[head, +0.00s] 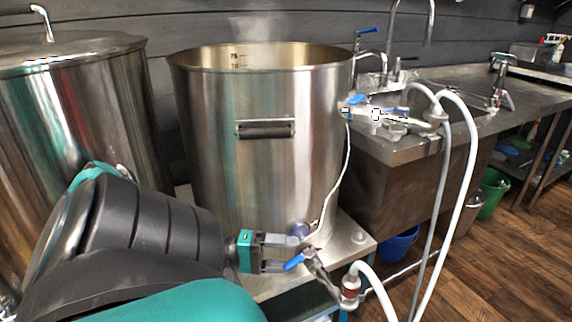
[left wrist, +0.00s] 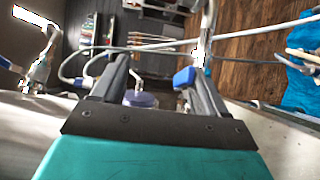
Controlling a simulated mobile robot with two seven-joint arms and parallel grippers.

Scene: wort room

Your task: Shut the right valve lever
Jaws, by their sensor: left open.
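My left gripper (head: 287,254) is open beside the foot of the large steel pot (head: 230,170). A blue valve lever (head: 293,262) on a steel valve with a hose lies at its fingertips. In the left wrist view this blue lever (left wrist: 184,77) shows close to the inner side of the right-hand finger; I cannot tell whether they touch. A second blue valve lever (head: 357,99) sits higher, by the pot's right rim, far from the gripper. I cannot tell which lever the task calls right. My right gripper is not in view.
White hoses (head: 470,150) loop down at the right of the pot. A steel sink counter (head: 400,150) stands behind them. Another steel vessel (head: 60,110) is at the left. The wooden floor (head: 500,260) at the right is mostly open, with buckets under the counter.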

